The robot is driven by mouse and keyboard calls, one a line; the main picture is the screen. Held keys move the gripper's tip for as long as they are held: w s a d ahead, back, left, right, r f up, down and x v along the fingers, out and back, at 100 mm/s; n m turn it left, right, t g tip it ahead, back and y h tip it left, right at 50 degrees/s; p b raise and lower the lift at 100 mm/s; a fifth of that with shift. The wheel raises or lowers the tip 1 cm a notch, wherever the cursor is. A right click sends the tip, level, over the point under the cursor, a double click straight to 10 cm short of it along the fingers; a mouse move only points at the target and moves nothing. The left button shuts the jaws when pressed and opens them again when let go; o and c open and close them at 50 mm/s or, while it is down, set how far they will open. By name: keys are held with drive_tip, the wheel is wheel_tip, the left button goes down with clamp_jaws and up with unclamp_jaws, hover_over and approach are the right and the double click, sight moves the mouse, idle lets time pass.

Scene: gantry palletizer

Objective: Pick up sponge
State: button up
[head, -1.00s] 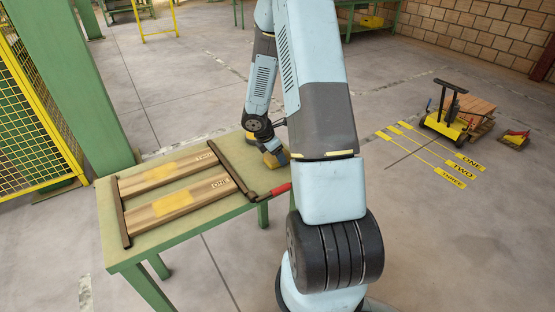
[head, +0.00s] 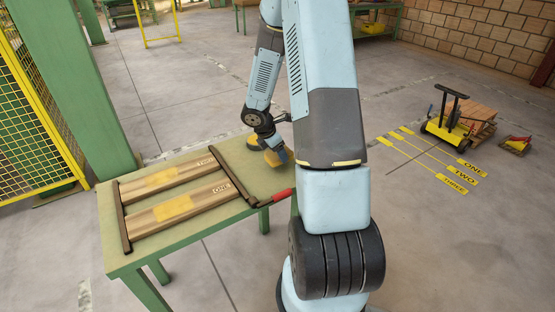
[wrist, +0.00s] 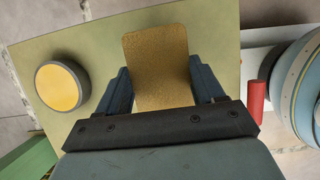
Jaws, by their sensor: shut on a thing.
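The sponge (wrist: 157,62) is a yellow-brown block. In the wrist view it lies between the two dark fingers of my gripper (wrist: 163,90), which is shut on it. In the head view my gripper (head: 274,152) is over the far right end of the green table (head: 160,253), with the yellow sponge (head: 273,159) at its tip. Whether the sponge touches the table is hard to tell.
A round yellow-topped object (wrist: 60,87) stands left of the sponge in the wrist view. Two boards (head: 180,206) lie between dark bars (head: 233,178) on the table. A red handle (head: 283,195) is at its right edge. A green column (head: 70,90) stands behind.

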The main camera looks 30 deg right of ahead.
drive_tip(key=s+a+r, duration=0.3)
drive_tip(key=s+r, duration=0.6)
drive_tip(key=s, duration=0.4)
drive_tip(key=shift+s+a+r, duration=0.25)
drive_tip(key=shift+a+r, duration=0.05)
drive_tip(key=shift+a, duration=0.1)
drive_tip(key=o, duration=0.6)
drive_tip(key=c, duration=0.5)
drive_tip(key=shift+o, duration=0.2)
